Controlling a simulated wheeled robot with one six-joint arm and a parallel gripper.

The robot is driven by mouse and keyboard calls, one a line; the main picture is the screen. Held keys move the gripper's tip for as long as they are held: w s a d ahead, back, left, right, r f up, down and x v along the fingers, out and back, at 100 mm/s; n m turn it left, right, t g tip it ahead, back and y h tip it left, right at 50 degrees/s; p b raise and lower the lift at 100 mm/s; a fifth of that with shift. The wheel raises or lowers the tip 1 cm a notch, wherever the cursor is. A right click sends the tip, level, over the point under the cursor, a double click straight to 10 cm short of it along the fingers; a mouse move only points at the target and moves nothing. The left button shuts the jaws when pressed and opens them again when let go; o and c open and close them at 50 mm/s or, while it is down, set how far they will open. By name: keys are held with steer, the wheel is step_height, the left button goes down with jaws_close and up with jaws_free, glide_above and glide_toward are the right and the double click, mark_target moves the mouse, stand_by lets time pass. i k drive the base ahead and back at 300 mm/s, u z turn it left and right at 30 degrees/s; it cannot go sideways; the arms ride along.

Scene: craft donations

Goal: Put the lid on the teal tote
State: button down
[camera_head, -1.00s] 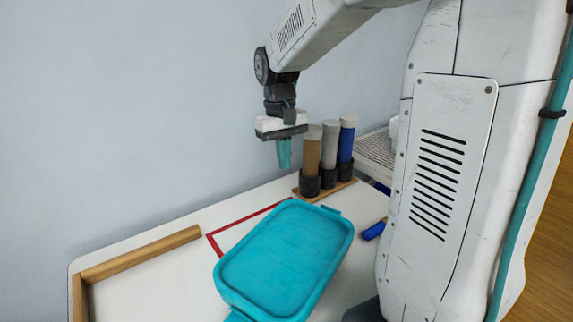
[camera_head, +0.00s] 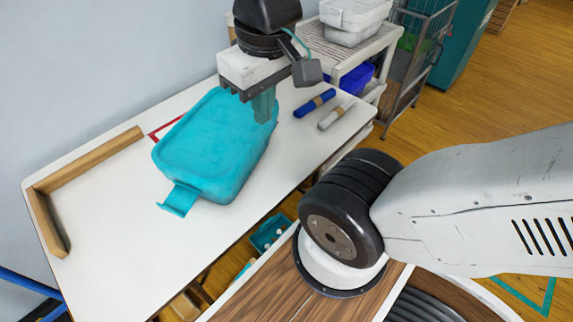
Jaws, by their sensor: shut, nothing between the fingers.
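The teal tote (camera_head: 212,180) stands on the white table with a flat teal lid (camera_head: 212,125) covering its top. I cannot see the far edge of the lid well, as my gripper hides part of it. A teal tab (camera_head: 178,200) sticks out low at the tote's near end. My gripper (camera_head: 264,108) points down, its teal fingers shut and empty. In the picture it overlaps the right side of the lid; I cannot tell whether it touches it.
A blue marker-like tube (camera_head: 314,103) and a whitish one (camera_head: 336,117) lie on the table to the right. A wooden corner rail (camera_head: 95,158) bounds the left. Red tape (camera_head: 163,126) shows behind the tote. A rack with white bins (camera_head: 352,20) stands behind right.

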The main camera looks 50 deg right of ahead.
mark_target(209, 148)
steer(key=z, duration=0.05)
steer(key=k, duration=0.15)
steer(key=z, duration=1.6)
steer(key=k, duration=0.8)
steer(key=u, duration=1.55)
